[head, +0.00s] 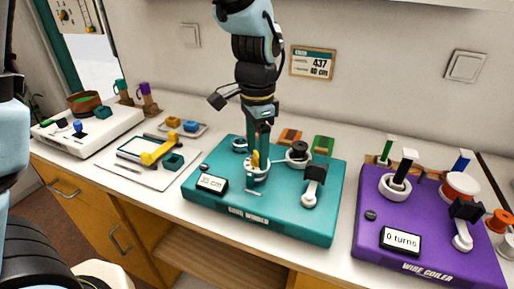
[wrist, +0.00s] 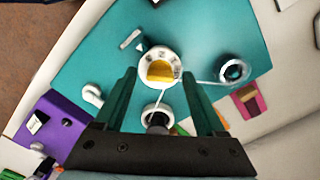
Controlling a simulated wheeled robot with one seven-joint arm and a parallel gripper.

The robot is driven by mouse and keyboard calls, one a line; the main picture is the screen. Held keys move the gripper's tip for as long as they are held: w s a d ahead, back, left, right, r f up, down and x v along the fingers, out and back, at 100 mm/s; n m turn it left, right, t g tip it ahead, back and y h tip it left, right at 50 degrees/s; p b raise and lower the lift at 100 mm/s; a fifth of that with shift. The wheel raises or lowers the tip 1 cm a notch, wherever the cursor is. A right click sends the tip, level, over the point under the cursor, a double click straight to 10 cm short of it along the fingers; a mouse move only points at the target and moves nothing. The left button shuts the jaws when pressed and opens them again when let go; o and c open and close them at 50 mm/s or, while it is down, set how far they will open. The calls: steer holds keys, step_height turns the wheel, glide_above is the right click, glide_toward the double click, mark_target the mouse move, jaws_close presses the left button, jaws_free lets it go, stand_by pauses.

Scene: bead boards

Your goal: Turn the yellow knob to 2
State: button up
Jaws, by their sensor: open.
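The yellow knob (head: 255,160) stands on a round white dial (head: 257,177) on top of the teal board (head: 240,218). The marks on the dial are too small to read, so its setting cannot be told. In the wrist view the yellow knob (wrist: 160,71) shows ahead of and between my fingertips. My gripper (head: 258,142) points down over the dial with its two green fingers apart. Whether the fingers are level with the knob or above it is hard to tell. The wrist view shows my gripper (wrist: 160,78) open, with nothing held.
The teal board also carries a small display (head: 212,183), a black-topped crank (head: 313,180) and a dark spool (head: 298,152). A purple board (head: 375,225) stands to the right, a white board (head: 95,130) to the far left.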

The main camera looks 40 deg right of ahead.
steer(key=shift+c, duration=0.3)
jaws_close()
steer(key=shift+n, duration=0.3)
steer(key=n+p, duration=0.1)
steer(key=n, duration=0.2)
steer(key=shift+r+n+p, duration=0.1)
steer(key=shift+n+p, duration=0.8)
steer(key=shift+n, duration=1.6)
steer(key=shift+o, duration=0.3)
jaws_free()
